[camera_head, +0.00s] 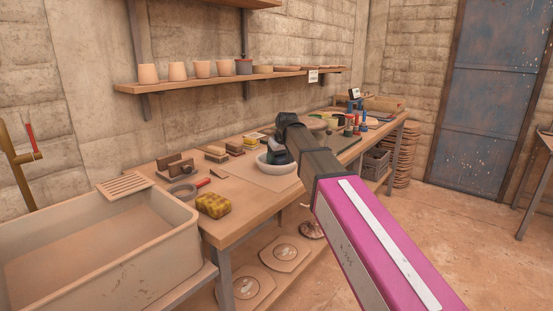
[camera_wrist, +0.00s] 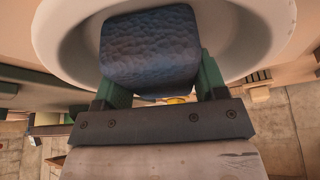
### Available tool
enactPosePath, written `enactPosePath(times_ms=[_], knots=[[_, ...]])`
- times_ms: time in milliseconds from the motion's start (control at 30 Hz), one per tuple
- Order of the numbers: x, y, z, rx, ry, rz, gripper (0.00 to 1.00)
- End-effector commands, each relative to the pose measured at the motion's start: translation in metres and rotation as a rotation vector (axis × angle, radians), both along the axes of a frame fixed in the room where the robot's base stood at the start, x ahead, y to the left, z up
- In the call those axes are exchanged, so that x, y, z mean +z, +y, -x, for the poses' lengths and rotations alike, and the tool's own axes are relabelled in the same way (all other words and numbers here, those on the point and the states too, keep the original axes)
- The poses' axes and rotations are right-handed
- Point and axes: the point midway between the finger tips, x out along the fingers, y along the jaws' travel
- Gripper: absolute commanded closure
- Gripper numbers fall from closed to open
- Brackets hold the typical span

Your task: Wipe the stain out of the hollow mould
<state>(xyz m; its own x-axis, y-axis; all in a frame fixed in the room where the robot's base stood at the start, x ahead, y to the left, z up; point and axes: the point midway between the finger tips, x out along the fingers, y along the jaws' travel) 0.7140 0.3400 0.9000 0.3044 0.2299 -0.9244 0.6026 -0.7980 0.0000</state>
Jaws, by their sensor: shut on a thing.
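The hollow mould (camera_head: 270,169) is a pale round bowl on the workbench, on a light board. In the wrist view its wide rim and inner wall (camera_wrist: 253,45) fill the upper part. My gripper (camera_wrist: 155,82) has green fingers shut on a dark blue-grey textured block, which looks like a sponge (camera_wrist: 150,45). The sponge is over or inside the mould's hollow; I cannot tell whether it touches the surface. In the head view my gripper (camera_head: 277,156) is at the mould, partly hidden by my arm. No stain shows; the sponge and arm cover much of the hollow.
A yellow sponge (camera_head: 213,205) lies near the workbench's front edge (camera_head: 240,233). Wooden blocks (camera_head: 175,166) and small tools lie to the left, beside a large basin (camera_head: 110,245). Coloured bottles (camera_head: 356,124) stand farther right. A shelf (camera_head: 190,84) with pots hangs above.

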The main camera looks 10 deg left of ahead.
Motion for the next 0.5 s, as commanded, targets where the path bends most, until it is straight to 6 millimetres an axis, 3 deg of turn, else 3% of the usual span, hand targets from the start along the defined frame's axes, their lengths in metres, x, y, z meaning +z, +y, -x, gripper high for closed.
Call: enactPosePath(times_ms=[500], knots=[[-0.0008, 0.0074, 0.0057, 0.000, -0.001, -0.001, 0.54]])
